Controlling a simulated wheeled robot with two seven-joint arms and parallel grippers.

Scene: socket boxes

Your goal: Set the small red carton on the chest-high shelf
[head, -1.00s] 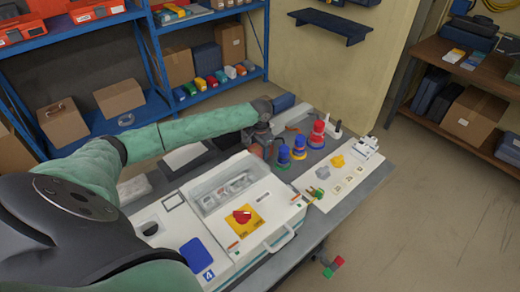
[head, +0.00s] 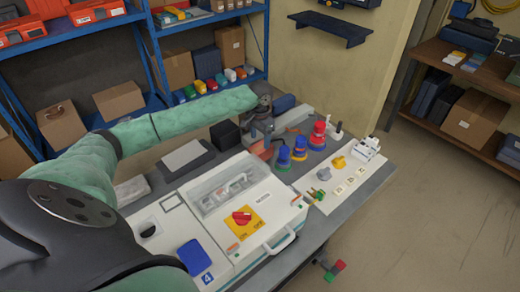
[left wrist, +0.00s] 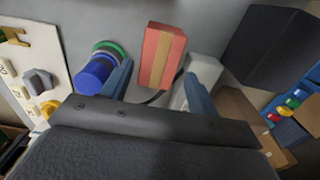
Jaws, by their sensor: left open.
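The small red carton (left wrist: 162,55), with a tan band along it, stands on the grey table in the left wrist view. In the head view a reddish patch (head: 256,148) just below my left gripper is probably this carton, largely hidden. My left gripper (head: 262,136) is open above the table. In the left wrist view its blue fingers (left wrist: 158,86) lie on either side of the carton's near end, with gaps visible. A dark blue shelf (head: 330,28) is fixed to the wall; a blue rack (head: 205,88) also has shelves. Which is the chest-high one is unclear.
Blue and red knobs (head: 299,149) stand just right of the gripper. A black box (head: 225,134) stands to its left, and a white object (left wrist: 204,72) lies close beside the carton. A white panel with a clear lid (head: 232,190) fills the table front.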

